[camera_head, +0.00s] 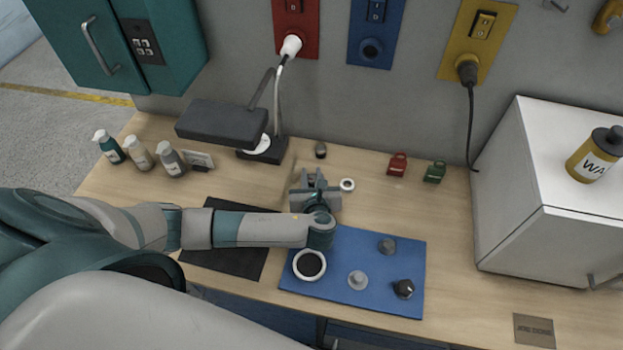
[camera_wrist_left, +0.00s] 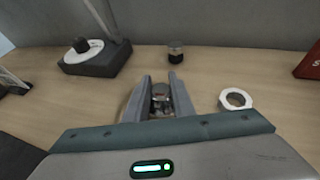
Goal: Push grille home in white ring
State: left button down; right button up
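A white ring (camera_head: 309,265) with a dark round centre lies on the blue mat (camera_head: 348,238), near its left edge. I cannot tell whether the dark centre is the grille. A smaller white ring (camera_head: 347,184) lies on the bare table; it also shows in the left wrist view (camera_wrist_left: 235,98). My left gripper (camera_head: 315,182) is beyond the mat, to the left of the smaller ring and apart from it. Its two fingers (camera_wrist_left: 160,84) stand apart, with a small grey-and-reddish thing between them; whether they grip it is unclear. My right gripper is not in view.
Grey knobs (camera_head: 387,246) and a black knob (camera_head: 403,288) are on the mat. A lamp (camera_head: 222,122) stands behind my left arm, with pump bottles (camera_head: 140,153) farther left. A white cabinet (camera_head: 520,245) closes off the right. Bare table lies right of the mat.

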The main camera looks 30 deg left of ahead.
aim_at(312, 176)
pick_arm(q)
jog(key=shift+s+f, duration=0.15)
jog(key=shift+f, duration=0.05)
jog(key=shift+r+b, duration=0.5)
jog(key=shift+r, duration=0.25)
notch_tip(312, 176, up, 2)
jog(key=shift+r+b, duration=0.25)
jog(key=shift+b, duration=0.3)
jog(key=s+d+r+b, duration=0.2)
jog(key=d+r, duration=0.5)
jog(key=d, duration=0.4)
jog(key=shift+d+b, duration=0.25)
jog(key=shift+b, duration=0.45)
